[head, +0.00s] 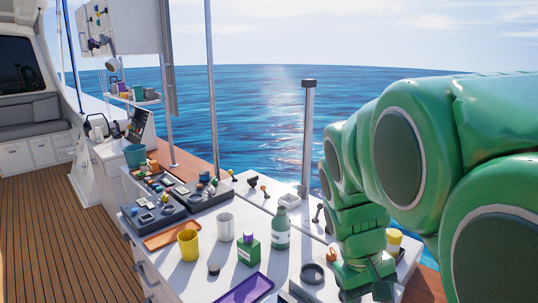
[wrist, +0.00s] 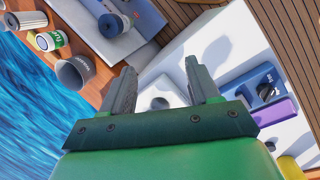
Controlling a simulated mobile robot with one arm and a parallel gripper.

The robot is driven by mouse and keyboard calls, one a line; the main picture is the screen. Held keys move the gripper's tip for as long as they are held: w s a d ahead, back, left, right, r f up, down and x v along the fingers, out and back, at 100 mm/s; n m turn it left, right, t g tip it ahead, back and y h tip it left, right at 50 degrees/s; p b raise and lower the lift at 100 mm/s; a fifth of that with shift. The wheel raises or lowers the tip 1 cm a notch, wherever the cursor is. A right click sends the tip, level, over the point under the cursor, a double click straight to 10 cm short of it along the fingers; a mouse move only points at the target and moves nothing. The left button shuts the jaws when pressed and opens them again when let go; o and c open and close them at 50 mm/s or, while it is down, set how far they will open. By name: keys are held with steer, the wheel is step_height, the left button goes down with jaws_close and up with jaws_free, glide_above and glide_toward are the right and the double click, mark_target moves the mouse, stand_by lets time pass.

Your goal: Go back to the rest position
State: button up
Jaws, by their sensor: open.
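My gripper (wrist: 161,75) is open and empty in the wrist view, its two dark fingers apart with nothing between them. Behind the fingertips is a white surface with a pale block that has a round hole. In the head view my green arm fills the right side and bends down. Its lower end is over the right end of the white counter (head: 200,276). The fingertips are cut off or hidden at the bottom edge there, so their height above the counter is unclear.
A dark ring (head: 312,273) lies just left of my arm's end. A green bottle (head: 281,232), green box (head: 248,252), white cup (head: 226,227), yellow cup (head: 188,244) and purple tray (head: 244,290) stand further left. A post (head: 308,140) rises behind. Open water lies beyond.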

steer(key=s+a+f+m+y, duration=0.1)
steer(key=s, duration=0.6)
steer(key=s+a+f+m+y, duration=0.1)
steer(key=s+a+f, duration=0.1)
steer(key=s, duration=0.5)
steer(key=shift+s+a+f+y, duration=0.25)
steer(key=shift+s+f+y, duration=0.05)
steer(key=shift+s+y, duration=0.1)
